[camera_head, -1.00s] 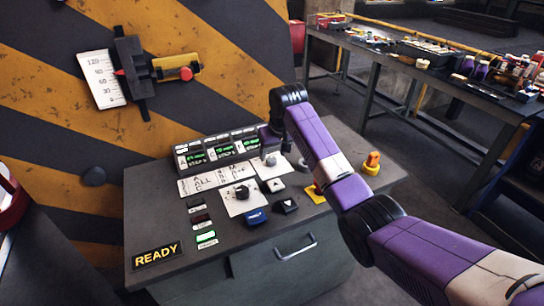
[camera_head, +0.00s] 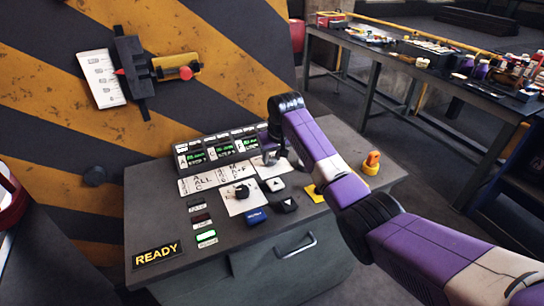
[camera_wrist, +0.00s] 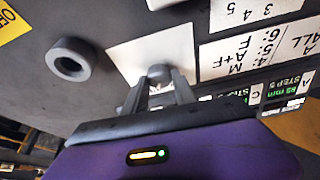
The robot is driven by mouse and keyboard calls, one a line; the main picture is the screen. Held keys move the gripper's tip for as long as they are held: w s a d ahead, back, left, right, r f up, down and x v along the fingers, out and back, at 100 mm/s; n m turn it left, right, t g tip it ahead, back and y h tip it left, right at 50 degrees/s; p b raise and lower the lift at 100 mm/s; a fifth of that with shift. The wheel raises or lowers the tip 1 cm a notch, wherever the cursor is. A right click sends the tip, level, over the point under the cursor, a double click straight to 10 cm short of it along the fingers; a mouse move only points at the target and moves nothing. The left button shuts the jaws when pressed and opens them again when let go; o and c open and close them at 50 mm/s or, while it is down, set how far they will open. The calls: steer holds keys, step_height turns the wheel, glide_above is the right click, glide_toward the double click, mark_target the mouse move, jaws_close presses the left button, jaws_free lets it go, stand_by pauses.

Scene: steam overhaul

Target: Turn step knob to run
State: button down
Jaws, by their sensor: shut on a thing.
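The sloped control console (camera_head: 300,215) carries several knobs, buttons and lit displays. My gripper (camera_head: 268,158) reaches down to its upper right part. In the wrist view, my gripper (camera_wrist: 158,85) has its two fingers closed on the sides of a small grey round knob (camera_wrist: 159,71) on a white plate (camera_wrist: 150,48). A printed label strip (camera_wrist: 255,50) beside it reads A+F, M and ALL. I cannot read the word step or run at this knob. A black knob (camera_head: 242,191) on another white plate stands nearer the front, apart from my gripper.
A grey ring-shaped part (camera_wrist: 70,60) stands beside the held knob. A row of green displays (camera_head: 220,149) lies behind, close to my fingers. An orange knob (camera_head: 372,160) is at the console's right. A READY sign (camera_head: 157,254) sits at the front left.

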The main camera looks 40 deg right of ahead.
steer(key=n+y, duration=0.1)
steer(key=n, duration=0.1)
steer(key=shift+d+n+p, duration=0.1)
steer(key=shift+n+p, duration=0.25)
steer(key=shift+n, duration=0.05)
steer(key=n+y+b, duration=0.1)
steer(key=n, duration=0.2)
steer(key=shift+d+f+n+y, duration=0.1)
steer(key=shift+n+y, duration=0.2)
steer(key=n+y+b, duration=0.1)
steer(key=n+b, duration=0.1)
steer(key=n, duration=0.1)
steer(key=shift+d, duration=0.1)
steer(key=shift+n+g+y+b, duration=0.4)
steer(key=shift+n+b, duration=0.85)
steer(key=shift+n, duration=0.05)
steer(key=c, duration=1)
jaws_free()
